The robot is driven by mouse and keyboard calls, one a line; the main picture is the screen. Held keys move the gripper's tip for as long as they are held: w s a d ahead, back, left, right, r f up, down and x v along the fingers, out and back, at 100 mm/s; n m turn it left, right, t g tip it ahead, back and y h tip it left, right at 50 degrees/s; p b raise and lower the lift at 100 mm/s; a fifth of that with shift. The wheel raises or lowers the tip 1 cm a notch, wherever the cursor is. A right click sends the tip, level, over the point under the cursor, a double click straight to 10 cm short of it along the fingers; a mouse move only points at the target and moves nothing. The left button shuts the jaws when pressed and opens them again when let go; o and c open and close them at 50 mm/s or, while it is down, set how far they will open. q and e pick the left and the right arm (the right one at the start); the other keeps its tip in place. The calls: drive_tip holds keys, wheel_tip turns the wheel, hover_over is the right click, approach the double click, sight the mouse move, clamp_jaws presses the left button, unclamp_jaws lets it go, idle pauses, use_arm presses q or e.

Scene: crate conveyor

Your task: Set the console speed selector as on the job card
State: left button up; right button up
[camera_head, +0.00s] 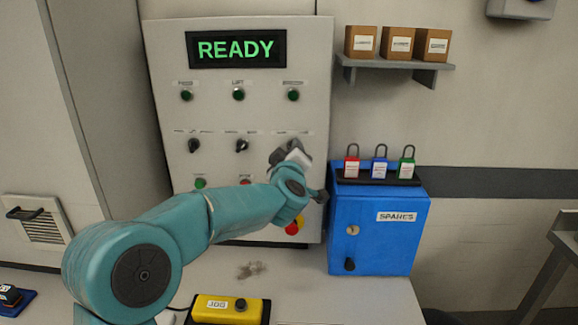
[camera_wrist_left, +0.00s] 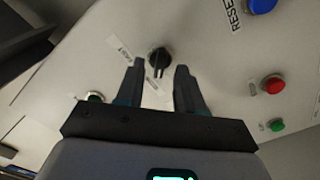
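The light grey console (camera_head: 320,60) has a row of black selector knobs, with two clear in the head view: a left knob (camera_head: 194,146) and a middle knob (camera_head: 242,146). A third spot at the right of that row is covered by my left gripper (camera_head: 290,152). In the wrist view a black knob (camera_wrist_left: 158,60) lies just beyond and between the fingertips of my left gripper (camera_wrist_left: 160,70). The fingers are open, with a gap on each side of the knob. The small labels are too blurred to read. I cannot make out a job card. My right gripper is out of view.
The console display (camera_head: 236,49) reads READY. A red and yellow button (camera_head: 293,228) sits below my wrist. A blue SPARES box (camera_head: 370,235) with padlocks stands at the right.

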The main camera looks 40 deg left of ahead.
use_arm(q)
drive_tip(key=b+v, duration=0.1)
drive_tip(key=v, duration=1.4)
drive_tip(key=shift+s+d, duration=0.2)
drive_tip(key=shift+f, duration=0.1)
